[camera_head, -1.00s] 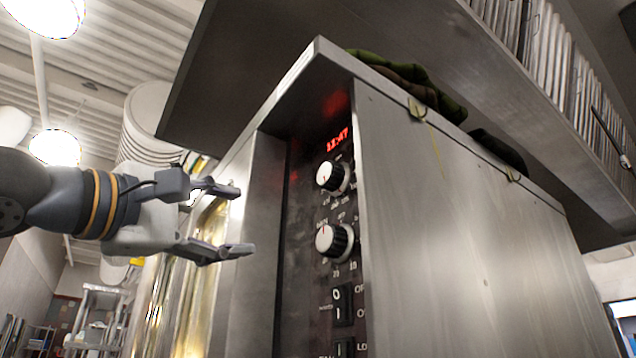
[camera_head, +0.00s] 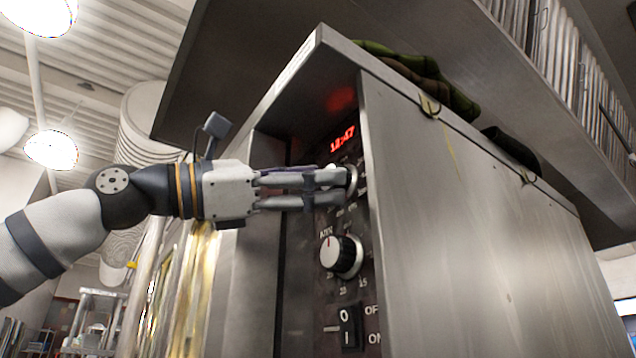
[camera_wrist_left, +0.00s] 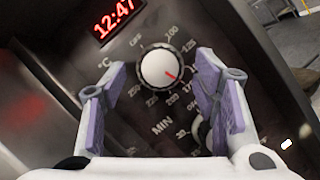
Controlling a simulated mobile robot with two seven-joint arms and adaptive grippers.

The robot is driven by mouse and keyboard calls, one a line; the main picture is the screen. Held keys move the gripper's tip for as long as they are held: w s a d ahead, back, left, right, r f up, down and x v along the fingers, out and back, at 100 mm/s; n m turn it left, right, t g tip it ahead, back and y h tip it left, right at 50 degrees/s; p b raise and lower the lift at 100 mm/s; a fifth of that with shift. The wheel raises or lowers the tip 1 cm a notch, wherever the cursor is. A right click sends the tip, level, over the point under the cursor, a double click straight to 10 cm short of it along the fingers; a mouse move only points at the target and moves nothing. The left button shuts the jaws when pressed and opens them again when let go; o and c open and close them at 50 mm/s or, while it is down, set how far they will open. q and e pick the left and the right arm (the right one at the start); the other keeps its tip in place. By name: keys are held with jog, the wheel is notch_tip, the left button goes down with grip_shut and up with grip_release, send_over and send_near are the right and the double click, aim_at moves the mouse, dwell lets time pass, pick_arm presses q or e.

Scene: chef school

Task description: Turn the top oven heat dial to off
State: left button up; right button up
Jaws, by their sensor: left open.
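The top oven heat dial (camera_wrist_left: 161,69) is a round white-faced knob with a red pointer line, on the dark control panel below the red clock. In the left wrist view its pointer aims to the lower right, between the 125 and 175 marks and away from OFF. My left gripper (camera_wrist_left: 160,100) is open, with one purple-padded finger on each side of the dial and a gap to each. In the head view the left gripper (camera_head: 335,187) reaches the panel from the left and hides most of the top dial (camera_head: 352,180). My right gripper is not in view.
A second dial (camera_head: 341,256), the timer, sits just below, with a rocker switch (camera_head: 348,326) under it. The red clock display (camera_head: 342,138) is above. The oven's steel side (camera_head: 470,230) juts forward right of the panel, and a steel shelf (camera_head: 540,120) overhangs the oven.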

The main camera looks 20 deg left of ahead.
pick_arm(q)
jog(key=shift+w+d+r, duration=0.1)
jog(key=shift+w+d, duration=0.3)
jog(key=shift+d, duration=0.05)
jog(key=c, duration=1.2)
jog(key=shift+o, duration=0.2)
jog(key=shift+n, duration=0.3)
